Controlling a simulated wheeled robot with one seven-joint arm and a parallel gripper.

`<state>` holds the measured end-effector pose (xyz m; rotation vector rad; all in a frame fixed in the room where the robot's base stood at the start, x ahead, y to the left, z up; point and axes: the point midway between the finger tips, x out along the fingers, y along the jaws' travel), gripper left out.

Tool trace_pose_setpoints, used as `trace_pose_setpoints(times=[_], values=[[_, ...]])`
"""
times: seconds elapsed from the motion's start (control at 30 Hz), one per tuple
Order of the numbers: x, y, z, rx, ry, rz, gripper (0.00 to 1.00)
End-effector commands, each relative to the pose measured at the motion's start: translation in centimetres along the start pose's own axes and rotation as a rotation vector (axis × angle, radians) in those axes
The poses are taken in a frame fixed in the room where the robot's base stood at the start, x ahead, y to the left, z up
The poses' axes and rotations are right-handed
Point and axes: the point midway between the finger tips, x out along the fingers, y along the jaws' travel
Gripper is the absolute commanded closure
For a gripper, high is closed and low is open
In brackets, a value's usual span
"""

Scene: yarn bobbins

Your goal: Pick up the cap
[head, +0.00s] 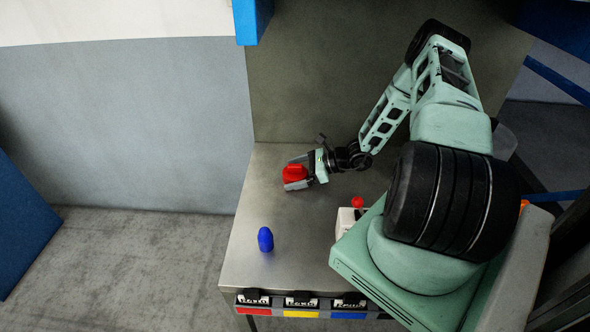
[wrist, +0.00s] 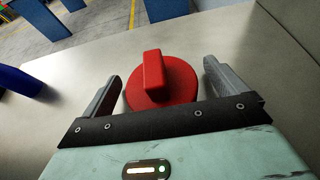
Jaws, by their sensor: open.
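The red cap (wrist: 162,80), a round disc with a raised grip bar, shows in the wrist view between the two open fingers of my gripper (wrist: 165,88). A gap shows on each side between the cap and the fingers. In the head view the red cap (head: 294,173) is at the far part of the metal table, and my gripper (head: 302,170) is around it from the right. What is under the cap is hidden.
A blue bobbin-like object (head: 265,239) stands on the metal table (head: 262,200) nearer the front left. A white box with a red knob (head: 357,203) sits at the right. Red, yellow and blue labelled bins (head: 300,313) line the front edge. A wall stands behind the table.

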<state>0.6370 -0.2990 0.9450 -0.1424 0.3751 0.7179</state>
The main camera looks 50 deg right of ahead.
Motion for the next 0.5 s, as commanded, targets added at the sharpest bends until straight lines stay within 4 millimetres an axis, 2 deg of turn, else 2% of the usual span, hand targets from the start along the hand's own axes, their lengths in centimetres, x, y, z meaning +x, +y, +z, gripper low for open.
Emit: trace_pose_setpoints(times=[0.1,0.17,0.27,0.3,0.5], values=[[0.01,-0.01,-0.04,0.0,0.0,0.0,0.03],[0.0,-0.01,-0.04,-0.001,0.0,0.0,0.17],[-0.01,0.0,-0.04,-0.001,0.0,0.0,0.45],[-0.01,-0.01,-0.04,-0.001,0.0,0.0,0.51],[-0.02,-0.01,-0.03,-0.001,0.0,0.0,0.51]])
